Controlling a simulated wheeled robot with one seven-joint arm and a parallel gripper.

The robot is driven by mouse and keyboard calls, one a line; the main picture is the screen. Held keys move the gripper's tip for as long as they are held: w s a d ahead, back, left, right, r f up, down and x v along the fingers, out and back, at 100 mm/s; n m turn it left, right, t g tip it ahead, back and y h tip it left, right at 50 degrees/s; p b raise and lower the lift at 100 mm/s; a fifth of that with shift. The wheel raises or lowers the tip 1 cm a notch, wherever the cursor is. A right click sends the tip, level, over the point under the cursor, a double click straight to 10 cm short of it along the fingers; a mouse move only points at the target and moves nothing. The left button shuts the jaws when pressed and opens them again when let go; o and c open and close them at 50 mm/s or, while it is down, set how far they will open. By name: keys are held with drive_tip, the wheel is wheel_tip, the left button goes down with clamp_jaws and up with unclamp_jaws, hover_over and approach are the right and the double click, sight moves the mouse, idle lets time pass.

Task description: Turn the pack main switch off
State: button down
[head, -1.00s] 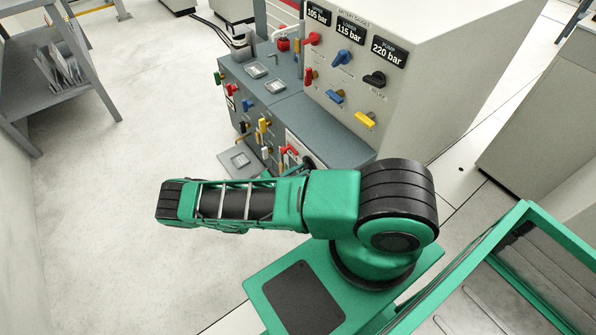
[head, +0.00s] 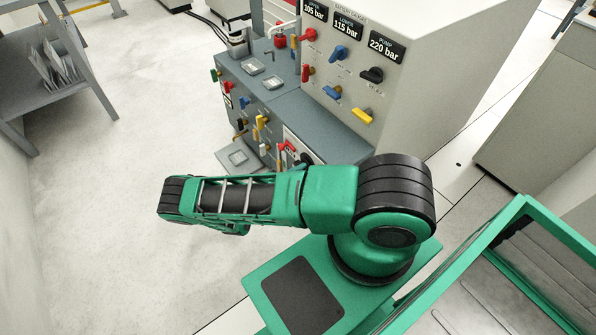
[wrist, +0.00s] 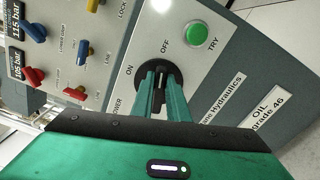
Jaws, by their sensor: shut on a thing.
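The black round main switch (wrist: 161,67) is on the grey panel in the wrist view, with ON printed to its left, OFF above it and part of POWER at lower left. My gripper (wrist: 160,79) is shut on its handle, one green finger on each side. The handle lies roughly upright in the picture between the fingers. They hide much of it, so I cannot tell exactly which mark it points at. In the head view my green arm (head: 245,196) covers the gripper and most of the switch area.
A green TRY button (wrist: 197,33) sits right of the switch. Red, blue and yellow valve handles are at upper left, such as the yellow one (wrist: 93,5). In the head view the grey cabinet (head: 282,103) stands before a panel with bar readouts (head: 347,30). Open floor (head: 110,180) lies left.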

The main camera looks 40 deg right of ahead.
drive_tip(key=shift+f+m, duration=0.2)
drive_tip(key=shift+m, duration=0.6)
drive_tip(key=shift+f+m, duration=0.15)
drive_tip(key=shift+m, duration=0.65)
drive_tip(key=shift+s+a+f, duration=0.1)
drive_tip(key=c, duration=1.7)
unclamp_jaws()
drive_tip(key=a, duration=1)
drive_tip(key=shift+s+a, duration=0.1)
drive_tip(key=shift+a, duration=0.25)
